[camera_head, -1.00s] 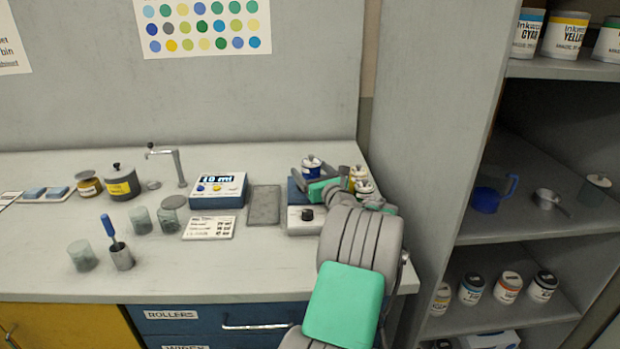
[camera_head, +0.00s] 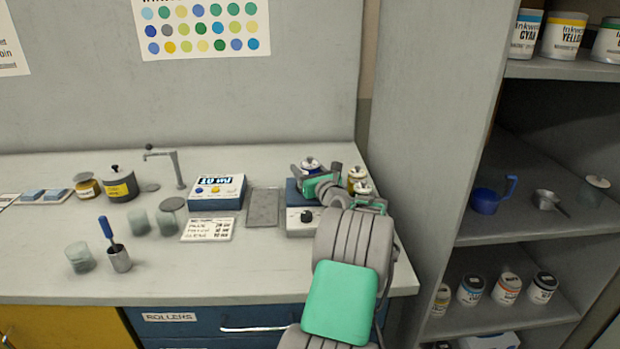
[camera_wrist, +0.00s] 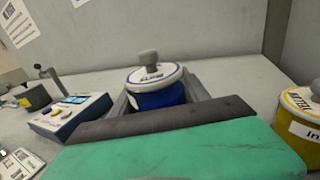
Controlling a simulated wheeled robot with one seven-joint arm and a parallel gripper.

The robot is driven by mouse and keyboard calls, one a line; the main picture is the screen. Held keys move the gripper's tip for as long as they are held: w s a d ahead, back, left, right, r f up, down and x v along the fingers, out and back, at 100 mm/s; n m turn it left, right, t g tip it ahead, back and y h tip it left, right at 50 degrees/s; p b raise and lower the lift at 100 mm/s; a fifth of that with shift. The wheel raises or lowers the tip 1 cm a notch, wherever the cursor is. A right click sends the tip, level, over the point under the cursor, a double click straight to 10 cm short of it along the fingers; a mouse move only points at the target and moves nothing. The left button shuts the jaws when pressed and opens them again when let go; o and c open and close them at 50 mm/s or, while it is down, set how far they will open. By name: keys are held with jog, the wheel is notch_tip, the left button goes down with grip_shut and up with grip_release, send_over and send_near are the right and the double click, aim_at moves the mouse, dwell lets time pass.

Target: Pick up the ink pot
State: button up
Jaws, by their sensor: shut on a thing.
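The ink pot is a small blue pot (camera_wrist: 158,97) with a white, blue-edged lid and a grey knob. In the head view the ink pot (camera_head: 310,163) shows at the back right of the bench, mostly its lid. My gripper (camera_head: 316,172) is around it, one grey finger on each side. In the wrist view the fingers are shut on the blue body, and the dark palm edge hides its lower part. I cannot tell whether its base is clear of the blue-grey device (camera_head: 293,190) beneath.
A blue and white dispenser (camera_head: 217,190) and a grey tray (camera_head: 263,206) are to the left. The tall shelf (camera_head: 420,130) bounds the right side.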

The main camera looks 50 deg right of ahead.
grip_shut()
